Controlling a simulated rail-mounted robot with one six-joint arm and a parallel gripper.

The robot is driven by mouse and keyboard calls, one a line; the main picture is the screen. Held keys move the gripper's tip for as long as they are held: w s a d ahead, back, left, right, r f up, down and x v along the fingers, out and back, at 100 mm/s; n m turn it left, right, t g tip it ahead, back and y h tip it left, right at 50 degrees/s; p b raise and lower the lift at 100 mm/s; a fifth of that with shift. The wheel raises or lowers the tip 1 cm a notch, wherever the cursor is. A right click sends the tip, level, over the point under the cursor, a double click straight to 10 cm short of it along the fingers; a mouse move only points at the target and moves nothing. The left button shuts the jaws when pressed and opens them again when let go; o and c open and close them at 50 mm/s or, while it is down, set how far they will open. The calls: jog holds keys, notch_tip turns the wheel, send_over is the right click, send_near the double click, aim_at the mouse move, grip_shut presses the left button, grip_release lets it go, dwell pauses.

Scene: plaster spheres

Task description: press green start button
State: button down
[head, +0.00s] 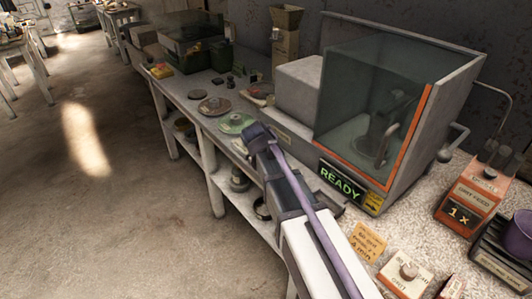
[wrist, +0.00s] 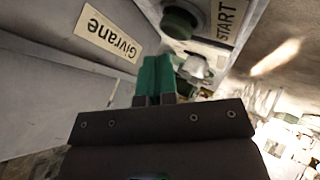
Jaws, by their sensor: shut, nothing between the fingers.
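In the wrist view, a dark green round button (wrist: 180,22) sits on a grey panel beside a label reading START (wrist: 228,20). My gripper (wrist: 154,60) has its two green fingers shut together with nothing between them. The fingertips point toward the panel, below and left of the button in the picture, and appear apart from it. In the head view, the end of my arm is by the front left of the glass-hooded machine (head: 385,95). The button and the fingertips cannot be made out there.
A label reading Givrane (wrist: 108,40) is on the machine face, and a silvery knob (wrist: 197,67) lies near the fingers. A READY display (head: 340,181) is on the machine's front. An orange box (head: 468,198) stands at right. Discs, including a green one (head: 236,123), lie on the bench at left.

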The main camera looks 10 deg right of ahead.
jog(key=shift+f, duration=0.1)
jog(key=shift+f+b, duration=0.35)
jog(key=shift+b, duration=0.1)
